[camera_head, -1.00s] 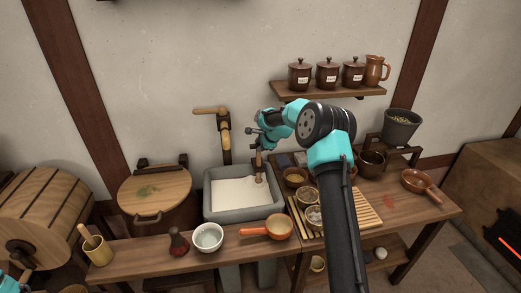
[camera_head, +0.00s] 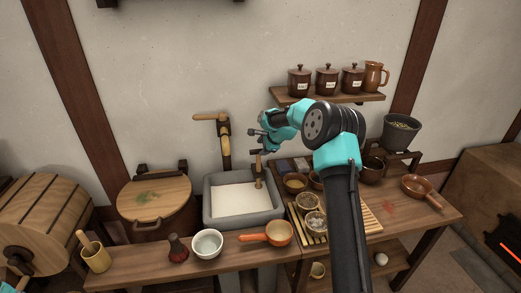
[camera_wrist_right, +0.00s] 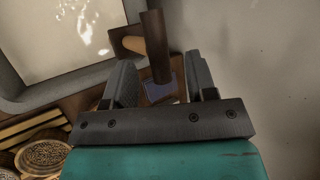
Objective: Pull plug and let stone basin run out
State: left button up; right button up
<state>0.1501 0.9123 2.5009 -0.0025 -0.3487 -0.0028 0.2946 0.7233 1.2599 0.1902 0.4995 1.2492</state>
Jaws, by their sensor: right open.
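The grey stone basin (camera_head: 207,215) stands against the wall with pale liquid (camera_head: 236,199) in it. An upright wooden piece (camera_head: 258,172), perhaps the plug, stands at its right back inner corner; its foot is hard to make out. My right gripper (camera_head: 257,150) is open just above that piece. In the right wrist view, a dark upright wooden stick (camera_wrist_right: 155,45) stands between the open fingers, with clear gaps beside it. A lighter wooden peg end (camera_wrist_right: 132,44) shows beside it at the basin's rim. A teal part of my left arm shows at the lower left edge.
A wooden spout (camera_head: 225,145) rises behind the basin. A white bowl (camera_head: 207,243) and an orange pan (camera_head: 268,233) stand in front. A slatted rack (camera_head: 368,219) with small bowls is to the right, a lidded tub (camera_head: 154,197) to the left.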

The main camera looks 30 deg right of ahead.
jog(key=v, duration=1.4)
jog(key=shift+s+r, duration=0.2)
jog(key=shift+r, duration=0.1)
